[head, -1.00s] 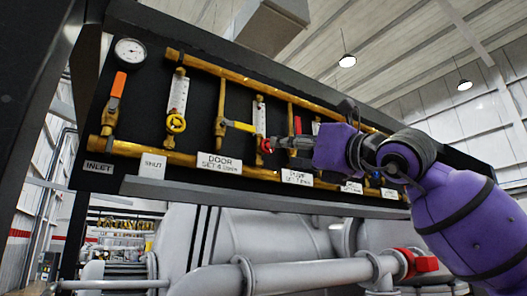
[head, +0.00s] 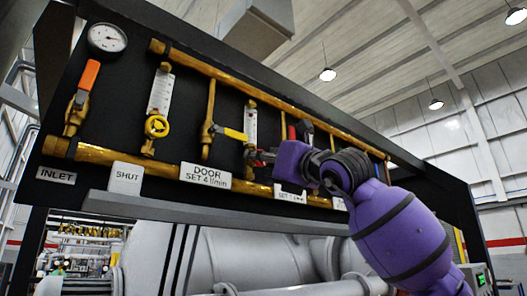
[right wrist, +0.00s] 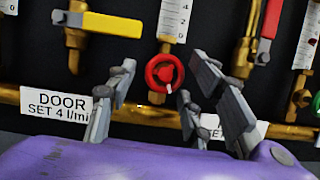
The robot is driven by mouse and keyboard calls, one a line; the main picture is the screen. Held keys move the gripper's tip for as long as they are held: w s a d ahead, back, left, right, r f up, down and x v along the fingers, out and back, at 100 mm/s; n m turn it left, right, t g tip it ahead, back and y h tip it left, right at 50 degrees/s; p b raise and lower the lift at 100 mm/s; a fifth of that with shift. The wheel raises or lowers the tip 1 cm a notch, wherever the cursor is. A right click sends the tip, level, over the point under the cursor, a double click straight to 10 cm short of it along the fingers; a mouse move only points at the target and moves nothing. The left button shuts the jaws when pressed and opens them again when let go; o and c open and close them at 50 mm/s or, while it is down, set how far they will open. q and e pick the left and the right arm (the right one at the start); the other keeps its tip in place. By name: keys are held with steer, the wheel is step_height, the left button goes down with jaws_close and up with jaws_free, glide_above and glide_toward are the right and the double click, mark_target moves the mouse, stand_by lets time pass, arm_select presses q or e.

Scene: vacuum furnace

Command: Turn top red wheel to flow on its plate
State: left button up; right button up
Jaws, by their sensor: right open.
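The red wheel (right wrist: 164,73) sits below a clear flow gauge (right wrist: 175,20) on a brass pipe, with a pale mark on its lower rim. In the head view the wheel (head: 250,152) is small and partly covered by my right gripper. My right gripper (head: 264,156) points at it from the right. In the right wrist view its open fingers (right wrist: 162,78) stand on either side of the wheel, with visible gaps; touching cannot be seen. The white plate right of the wheel (right wrist: 222,127) is mostly hidden by fingers. My left gripper is not in view.
A plate reading DOOR SET 4 l/min (head: 205,178) is left of the wheel. A yellow lever (head: 232,134) and a red lever (right wrist: 267,18) flank the wheel's gauge. A yellow wheel (head: 157,126) is further left. Brass pipes (head: 120,157) run across the black panel.

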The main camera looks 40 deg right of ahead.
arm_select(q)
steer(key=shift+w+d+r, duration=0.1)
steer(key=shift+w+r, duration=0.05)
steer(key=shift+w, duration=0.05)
arm_select(e)
steer(key=shift+w+r, duration=0.2)
steer(key=shift+w, duration=0.05)
steer(key=shift+w+f, duration=0.1)
steer(key=c, duration=1)
steer(key=m+h, duration=0.2)
steer(key=m, duration=0.1)
steer(key=m+h, duration=0.1)
steer(key=m, duration=0.3)
steer(key=shift+a+r+g+h, duration=0.2)
steer(key=shift+g+h, duration=0.1)
steer(key=shift+h, duration=0.1)
steer(key=shift+c, duration=0.2)
steer(key=o, duration=0.7)
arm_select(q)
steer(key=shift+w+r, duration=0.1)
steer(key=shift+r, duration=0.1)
arm_select(e)
steer(key=o, duration=0.3)
steer(key=shift+a, duration=0.1)
